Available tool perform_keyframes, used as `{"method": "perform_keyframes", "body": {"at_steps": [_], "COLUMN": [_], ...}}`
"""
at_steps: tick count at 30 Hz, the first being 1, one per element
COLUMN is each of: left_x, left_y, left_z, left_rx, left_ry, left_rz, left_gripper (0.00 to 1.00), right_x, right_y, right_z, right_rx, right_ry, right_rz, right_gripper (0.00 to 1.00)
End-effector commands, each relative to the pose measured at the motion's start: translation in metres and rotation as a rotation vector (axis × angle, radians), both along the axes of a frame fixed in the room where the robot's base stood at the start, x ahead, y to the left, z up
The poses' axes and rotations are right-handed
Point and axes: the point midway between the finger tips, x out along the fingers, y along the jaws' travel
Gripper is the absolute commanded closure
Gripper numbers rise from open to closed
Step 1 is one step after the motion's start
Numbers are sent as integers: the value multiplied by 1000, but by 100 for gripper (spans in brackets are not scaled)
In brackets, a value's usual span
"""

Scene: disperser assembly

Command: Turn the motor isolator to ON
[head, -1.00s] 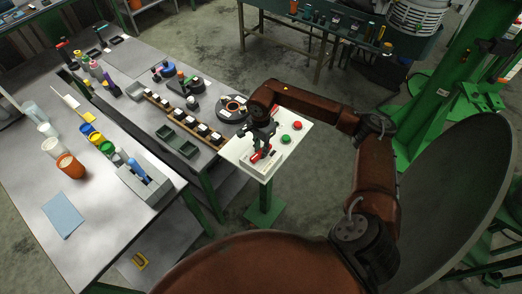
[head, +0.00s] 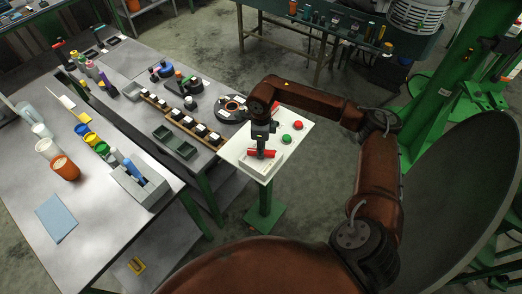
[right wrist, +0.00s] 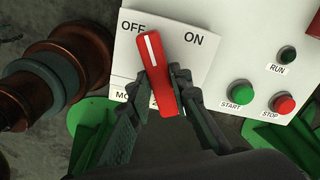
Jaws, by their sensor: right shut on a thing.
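The motor isolator's red handle (right wrist: 160,76) has a white line on it and sits on a white panel (right wrist: 225,70). In the right wrist view its line points up and slightly left, between the OFF and ON labels and nearer OFF. My right gripper (right wrist: 158,103) is shut on the handle, with one dark finger on each side. In the head view the right gripper (head: 261,146) reaches down onto the red handle (head: 266,154) on the panel. Part of the lower label is hidden by the fingers. My left gripper is not in view.
A green START button (right wrist: 239,92), a red STOP button (right wrist: 285,104) and a dark RUN lamp (right wrist: 287,54) sit right of the handle. The panel stands on a green post (head: 265,200). A workbench (head: 105,205) with cups, bottles and trays stands to the left.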

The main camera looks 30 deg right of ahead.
Motion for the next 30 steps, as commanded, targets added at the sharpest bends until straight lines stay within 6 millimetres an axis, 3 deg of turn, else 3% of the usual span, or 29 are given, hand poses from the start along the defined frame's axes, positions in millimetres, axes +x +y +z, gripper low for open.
{"method": "perform_keyframes", "body": {"at_steps": [15, 30], "left_x": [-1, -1], "left_y": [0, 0], "left_z": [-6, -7], "left_rx": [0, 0], "left_ry": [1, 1], "left_rz": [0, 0], "left_gripper": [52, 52], "right_x": [1, 1], "right_y": [-1, -1], "right_z": [1, 2], "right_rx": [-2, -1], "right_ry": [-3, -5], "right_rz": [-407, -534], "right_gripper": [100, 100]}}
